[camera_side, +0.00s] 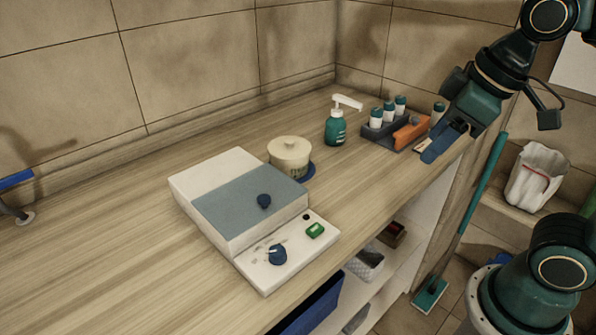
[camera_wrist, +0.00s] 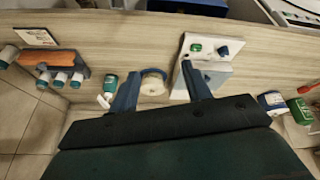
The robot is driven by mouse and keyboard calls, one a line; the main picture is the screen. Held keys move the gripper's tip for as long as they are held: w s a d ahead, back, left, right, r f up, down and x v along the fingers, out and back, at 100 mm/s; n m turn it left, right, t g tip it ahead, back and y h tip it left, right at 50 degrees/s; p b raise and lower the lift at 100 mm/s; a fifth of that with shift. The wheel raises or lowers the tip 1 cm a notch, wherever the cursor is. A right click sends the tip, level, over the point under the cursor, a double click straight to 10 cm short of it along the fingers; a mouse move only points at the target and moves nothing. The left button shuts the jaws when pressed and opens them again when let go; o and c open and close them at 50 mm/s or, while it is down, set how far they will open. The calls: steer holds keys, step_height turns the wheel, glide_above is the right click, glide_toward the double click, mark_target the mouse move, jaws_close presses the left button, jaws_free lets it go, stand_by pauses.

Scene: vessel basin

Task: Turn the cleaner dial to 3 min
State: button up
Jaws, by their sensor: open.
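The cleaner (camera_side: 215,200) is a white box with a grey-blue lid and a dark knob (camera_side: 264,201) on top. Its low front panel carries a dark blue dial (camera_side: 278,255) with small marks around it, too small to read. I cannot tell which mark the dial points at. In the wrist view the cleaner's dial (camera_wrist: 224,51) shows beyond my right finger. My gripper (camera_side: 440,146) is high at the right, well apart from the cleaner. In the wrist view my gripper (camera_wrist: 160,72) has its two fingers spread with nothing held between them.
A green switch (camera_side: 315,230) and a small black button (camera_side: 306,217) share the panel. A lidded cream jar (camera_side: 289,157) stands behind the cleaner, then a green pump bottle (camera_side: 335,127) and a caddy (camera_side: 375,133) of bottles.

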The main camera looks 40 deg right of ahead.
steer(key=w+a+n+g, duration=0.2)
steer(key=w+a+n, duration=0.6)
steer(key=a, duration=0.1)
steer(key=n+g, duration=0.3)
steer(key=n, duration=0.5)
glide_above(276, 251)
step_height(276, 251, down, 4)
steer(key=f, duration=0.1)
steer(key=shift+r, duration=0.25)
step_height(276, 251, down, 14)
steer(key=shift+r, duration=0.1)
steer(key=shift+c, duration=0.2)
steer(key=c, duration=0.9)
